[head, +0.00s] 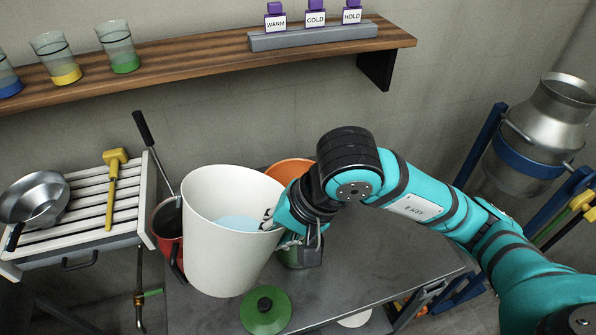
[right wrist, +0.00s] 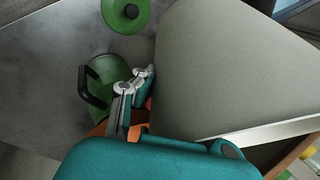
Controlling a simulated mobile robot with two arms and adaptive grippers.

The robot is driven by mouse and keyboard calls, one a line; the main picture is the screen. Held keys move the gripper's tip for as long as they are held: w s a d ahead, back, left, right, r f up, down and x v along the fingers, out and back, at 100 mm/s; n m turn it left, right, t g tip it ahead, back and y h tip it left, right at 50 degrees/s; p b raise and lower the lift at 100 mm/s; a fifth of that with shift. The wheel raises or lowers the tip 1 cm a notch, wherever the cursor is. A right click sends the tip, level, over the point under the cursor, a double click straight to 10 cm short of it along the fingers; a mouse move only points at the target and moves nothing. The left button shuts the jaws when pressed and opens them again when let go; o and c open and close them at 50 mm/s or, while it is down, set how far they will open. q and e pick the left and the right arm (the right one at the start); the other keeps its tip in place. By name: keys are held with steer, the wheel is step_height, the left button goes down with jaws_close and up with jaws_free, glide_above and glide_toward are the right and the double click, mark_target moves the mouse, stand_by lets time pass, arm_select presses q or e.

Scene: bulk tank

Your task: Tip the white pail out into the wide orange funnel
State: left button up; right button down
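The white pail (head: 225,255) stands out large in the middle of the head view, close to upright, with pale blue liquid (head: 238,223) inside. I cannot tell whether it rests on the table. My right gripper (head: 287,240) is at the pail's right side; its fingers (right wrist: 134,88) are against or very near the pail wall (right wrist: 230,70) in the right wrist view. What lies between them is hidden. The orange funnel (head: 290,170) is behind the pail, partly covered by the pail and my right arm. My left gripper is out of view.
A green pot (right wrist: 108,78) stands below my right gripper, and a green lid (head: 265,312) lies nearer on the grey table (head: 380,270). A red pot (head: 167,228) is left of the pail. A slatted rack (head: 75,218) holds a metal pan (head: 35,195). A shelf (head: 200,60) runs behind.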

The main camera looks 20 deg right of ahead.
steer(key=r, duration=0.1)
steer(key=r+p, duration=0.1)
steer(key=y+p, duration=0.1)
steer(key=shift+w+d+r+g, duration=0.3)
steer(key=shift+w+d+r, duration=0.05)
steer(key=shift+d+r, duration=0.05)
steer(key=shift+d+r+m+y+p, duration=0.15)
steer(key=shift+r+m+y+p, duration=0.15)
steer(key=shift+y+p, duration=0.15)
steer(key=shift+f, duration=0.15)
steer(key=shift+w+d+f+g+y+p, duration=0.15)
steer(key=shift+g+y+p, duration=0.2)
steer(key=shift+y, duration=0.3)
steer(key=shift+r+m+g+y+p, duration=0.3)
steer(key=shift+r+g+y+p, duration=0.15)
steer(key=shift+r+y+p, duration=0.45)
steer(key=shift+f+g+y+p, duration=0.3)
steer(key=shift+f+y+p, duration=0.15)
steer(key=shift+y+p, duration=0.05)
stand_by(0.6)
steer(key=shift+d+r+m+g+y+p, duration=0.15)
steer(key=shift+r+m+g+y+p, duration=0.25)
steer(key=shift+y+p, duration=0.6)
stand_by(1.9)
